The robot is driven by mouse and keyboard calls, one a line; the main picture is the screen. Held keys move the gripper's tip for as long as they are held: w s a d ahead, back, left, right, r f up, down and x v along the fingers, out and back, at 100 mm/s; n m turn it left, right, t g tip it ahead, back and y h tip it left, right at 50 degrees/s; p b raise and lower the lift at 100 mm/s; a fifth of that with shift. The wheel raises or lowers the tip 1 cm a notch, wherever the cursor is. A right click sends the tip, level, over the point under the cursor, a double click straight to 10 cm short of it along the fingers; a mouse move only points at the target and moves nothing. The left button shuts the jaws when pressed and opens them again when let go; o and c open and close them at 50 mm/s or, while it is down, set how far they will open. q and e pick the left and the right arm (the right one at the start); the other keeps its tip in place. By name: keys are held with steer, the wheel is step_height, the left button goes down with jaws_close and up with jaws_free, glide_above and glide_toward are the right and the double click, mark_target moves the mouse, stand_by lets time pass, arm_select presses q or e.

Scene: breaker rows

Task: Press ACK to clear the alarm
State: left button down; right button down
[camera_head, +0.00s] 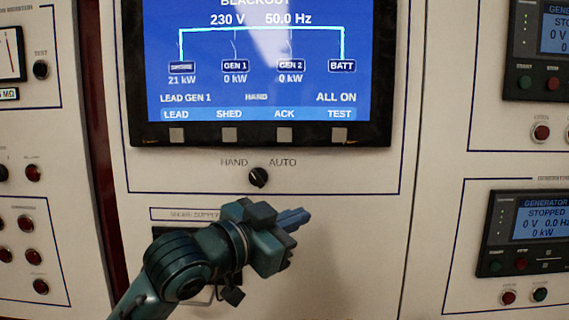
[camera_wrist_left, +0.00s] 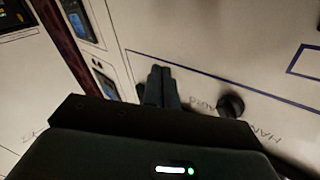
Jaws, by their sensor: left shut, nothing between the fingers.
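The blue screen (camera_head: 255,60) reads BLACKOUT, with its top line cut off by the frame edge. The grey ACK button (camera_head: 284,135) sits in the black bezel under the ACK label, between the SHED button (camera_head: 229,135) and the TEST button (camera_head: 340,135). My left gripper (camera_head: 305,215) is shut and empty, below and slightly right of the ACK button in the head view, apart from it. Its closed fingers (camera_wrist_left: 161,84) also show in the left wrist view against the pale panel. The ACK button is not in the wrist view. My right gripper is not in view.
A black HAND/AUTO knob (camera_head: 258,177) sits between the gripper and the screen; it also shows in the wrist view (camera_wrist_left: 231,104). Generator panels (camera_head: 530,232) stand at the right. Red push buttons (camera_head: 33,173) are at the left. The panel right of the knob is bare.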

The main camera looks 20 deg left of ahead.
mark_target(284, 135)
arm_select(q)
steer(key=s+r+m+t+h+b, duration=0.1)
steer(key=s+r+m+b, duration=0.1)
steer(key=s+r, duration=0.7)
step_height(284, 135, up, 3)
steer(key=shift+r+m+b, duration=0.15)
steer(key=shift+m+b, duration=0.2)
steer(key=shift+m, duration=0.45)
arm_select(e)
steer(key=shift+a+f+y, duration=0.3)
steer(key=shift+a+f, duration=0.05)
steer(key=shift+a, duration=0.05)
arm_select(q)
steer(key=shift+a, duration=0.1)
steer(key=shift+w, duration=0.1)
steer(key=w, duration=0.2)
steer(key=w+a, duration=0.1)
steer(key=w, duration=0.2)
steer(key=w+a, duration=0.1)
steer(key=w, duration=0.2)
steer(key=shift+a, duration=0.15)
steer(key=shift+w, duration=0.2)
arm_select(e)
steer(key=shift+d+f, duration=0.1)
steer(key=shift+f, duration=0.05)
